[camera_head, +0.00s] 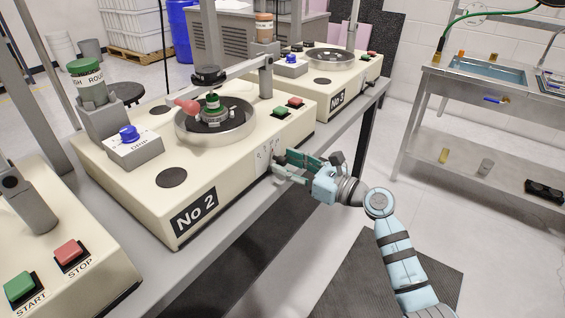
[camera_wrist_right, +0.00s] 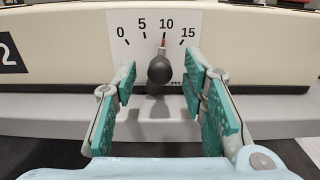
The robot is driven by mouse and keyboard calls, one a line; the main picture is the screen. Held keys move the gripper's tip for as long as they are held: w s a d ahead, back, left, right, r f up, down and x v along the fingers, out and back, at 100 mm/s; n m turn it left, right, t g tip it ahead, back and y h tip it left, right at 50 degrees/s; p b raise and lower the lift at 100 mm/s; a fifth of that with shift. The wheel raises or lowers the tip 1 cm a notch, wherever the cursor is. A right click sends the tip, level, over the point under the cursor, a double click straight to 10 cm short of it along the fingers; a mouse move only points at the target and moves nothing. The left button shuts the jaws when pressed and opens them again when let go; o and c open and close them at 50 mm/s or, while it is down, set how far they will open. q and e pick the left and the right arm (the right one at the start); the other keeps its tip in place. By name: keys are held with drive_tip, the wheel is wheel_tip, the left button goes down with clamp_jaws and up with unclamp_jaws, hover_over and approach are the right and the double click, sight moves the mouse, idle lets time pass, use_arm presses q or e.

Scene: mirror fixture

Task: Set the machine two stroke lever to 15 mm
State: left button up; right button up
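The No 2 machine (camera_head: 205,205) stands on the bench in the head view, with a stroke scale (camera_head: 264,158) on its front right. In the right wrist view the white scale plate (camera_wrist_right: 136,50) reads 0, 5, 10, 15. The stroke lever's dark round knob (camera_wrist_right: 159,69) has a red pointer at about 10. My right gripper (camera_head: 282,164) is at the scale. In the wrist view its open fingers (camera_wrist_right: 160,98) stand on both sides of the knob, apart from it. My left gripper is not in view.
The No 3 machine (camera_head: 338,100) stands behind on the same bench. Another machine with red STOP (camera_head: 72,254) and green START (camera_head: 22,288) buttons is at the lower left. The floor right of the bench is clear up to a metal sink table (camera_head: 480,92).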

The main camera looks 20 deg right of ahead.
drive_tip(key=shift+x, duration=1.15)
clamp_jaws()
drive_tip(key=m+p, duration=0.2)
drive_tip(key=shift+w+d+r+m+p, duration=0.2)
drive_tip(key=shift+d+m+p, duration=0.15)
drive_tip(key=shift+m, duration=0.05)
drive_tip(key=shift+w+d+f+m+p, duration=0.1)
drive_tip(key=shift+f+m+p, duration=0.15)
drive_tip(key=shift+m, duration=0.35)
drive_tip(key=shift+f, duration=0.1)
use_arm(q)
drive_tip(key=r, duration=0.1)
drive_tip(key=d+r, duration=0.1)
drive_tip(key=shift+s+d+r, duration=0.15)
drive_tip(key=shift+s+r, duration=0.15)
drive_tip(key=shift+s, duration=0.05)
use_arm(e)
unclamp_jaws()
drive_tip(key=shift+d+f, duration=0.1)
